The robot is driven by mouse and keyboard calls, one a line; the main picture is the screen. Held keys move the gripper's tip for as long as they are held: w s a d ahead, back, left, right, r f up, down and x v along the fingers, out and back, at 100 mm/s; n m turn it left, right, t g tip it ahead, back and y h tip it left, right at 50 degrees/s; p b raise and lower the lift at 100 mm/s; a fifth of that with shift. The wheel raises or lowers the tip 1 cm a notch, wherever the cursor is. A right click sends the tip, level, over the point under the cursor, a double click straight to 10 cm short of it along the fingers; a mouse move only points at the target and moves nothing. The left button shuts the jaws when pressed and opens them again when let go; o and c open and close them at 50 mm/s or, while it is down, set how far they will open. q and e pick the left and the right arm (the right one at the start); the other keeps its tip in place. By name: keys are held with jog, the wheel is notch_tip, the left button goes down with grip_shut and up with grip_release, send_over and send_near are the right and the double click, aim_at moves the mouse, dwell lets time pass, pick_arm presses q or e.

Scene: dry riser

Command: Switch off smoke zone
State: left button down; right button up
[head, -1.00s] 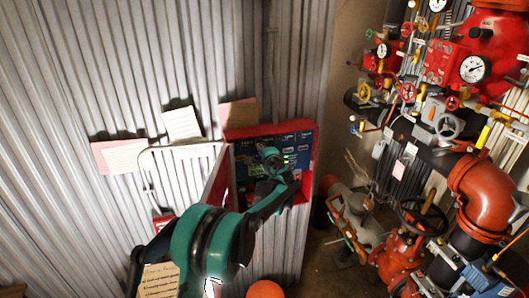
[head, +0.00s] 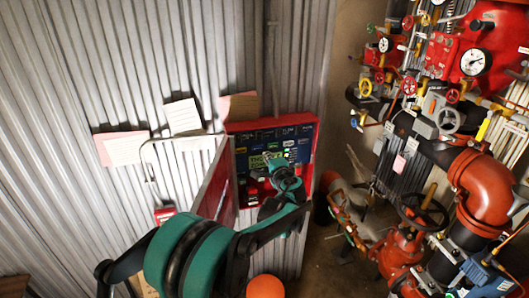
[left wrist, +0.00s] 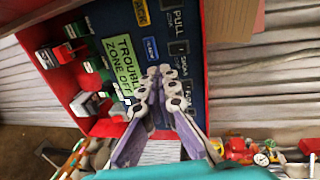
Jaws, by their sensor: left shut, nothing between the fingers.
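The open red alarm box (head: 312,160) hangs on the corrugated wall with a blue panel (head: 300,135) inside. In the left wrist view the panel carries dark labels, among them a smoke zone label (left wrist: 180,67) and a green "TROUBLE ZONE OFF" label (left wrist: 124,62). Several switches with green tags (left wrist: 84,27) line the red inner side. My left gripper (left wrist: 160,72) is shut and empty, with its fingertips in front of the panel, between the green label and the smoke label. I cannot tell whether they touch it. It also shows in the head view (head: 270,158). My right gripper is out of view.
The box's door (head: 214,185) stands open to the left. Paper notes (head: 182,117) are on the wall left of the box. Red pipes, valves and gauges (head: 475,62) fill the right side, with a large orange elbow pipe (head: 485,178).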

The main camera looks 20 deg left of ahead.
pick_arm(q)
jog(key=v, duration=0.3)
jog(key=shift+f, duration=0.1)
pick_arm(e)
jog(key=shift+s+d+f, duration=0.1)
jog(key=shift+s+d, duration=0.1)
pick_arm(q)
jog(key=s+a+f+n+g+h+b, duration=0.1)
jog(key=s+f+n+g+h+b, duration=0.15)
jog(key=s+f+b, duration=0.5)
jog(key=s+a+f+n+g+h+b, duration=0.1)
jog(key=s+f+n+b, duration=0.25)
jog(key=s, duration=0.75)
jog(key=s+d+f+n+g+h+b, duration=0.1)
jog(key=s+d+f+b, duration=0.3)
jog(key=s+f, duration=0.5)
jog(key=s+d+f+n+g+h+b, duration=0.1)
jog(key=s+d+f+n+h+b, duration=0.3)
jog(key=s+f, duration=0.5)
jog(key=shift+s, duration=1.1)
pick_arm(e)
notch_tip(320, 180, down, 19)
